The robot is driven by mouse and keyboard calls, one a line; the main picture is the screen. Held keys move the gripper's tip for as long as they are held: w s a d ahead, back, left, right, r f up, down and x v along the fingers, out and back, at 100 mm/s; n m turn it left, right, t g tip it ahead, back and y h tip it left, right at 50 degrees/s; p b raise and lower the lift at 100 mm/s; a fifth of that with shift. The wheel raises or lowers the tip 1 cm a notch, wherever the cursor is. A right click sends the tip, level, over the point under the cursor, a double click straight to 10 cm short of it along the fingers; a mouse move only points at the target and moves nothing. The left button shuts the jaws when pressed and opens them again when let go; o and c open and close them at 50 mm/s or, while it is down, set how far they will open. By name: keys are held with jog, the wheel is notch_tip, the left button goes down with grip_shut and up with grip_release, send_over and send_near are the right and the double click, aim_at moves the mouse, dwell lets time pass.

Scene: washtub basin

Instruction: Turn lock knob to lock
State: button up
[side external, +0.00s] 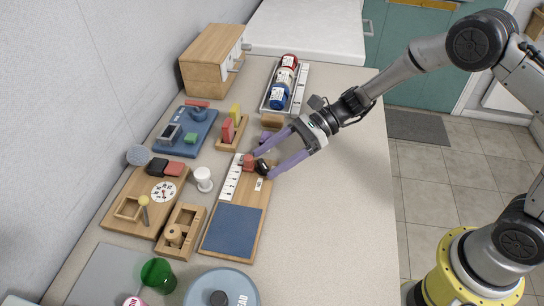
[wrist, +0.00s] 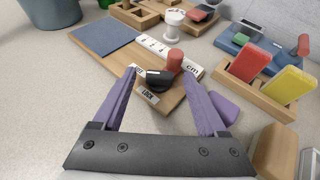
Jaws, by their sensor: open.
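The lock knob is a small black knob (side external: 262,167) on the end of a wooden board (side external: 251,194). In the wrist view the black knob (wrist: 158,78) sits beside a label reading LOCK (wrist: 150,97). Another label on its far left side is partly hidden by a finger. My gripper (side external: 265,163) is open, with its two purple fingers on either side of the knob. In the wrist view my gripper (wrist: 159,74) straddles the knob with gaps on both sides; contact is not visible. The knob's exact pointing direction is hard to tell.
A red cylinder (wrist: 174,60) stands just behind the knob, beside a white cm ruler (wrist: 152,46). A wooden holder with red and yellow blocks (wrist: 265,76) is to the right. A purple block (wrist: 223,106) lies close to the right finger. Bare counter (side external: 330,190) lies right of the board.

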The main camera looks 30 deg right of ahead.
jog(key=v, duration=1.4)
jog(key=shift+a, duration=0.1)
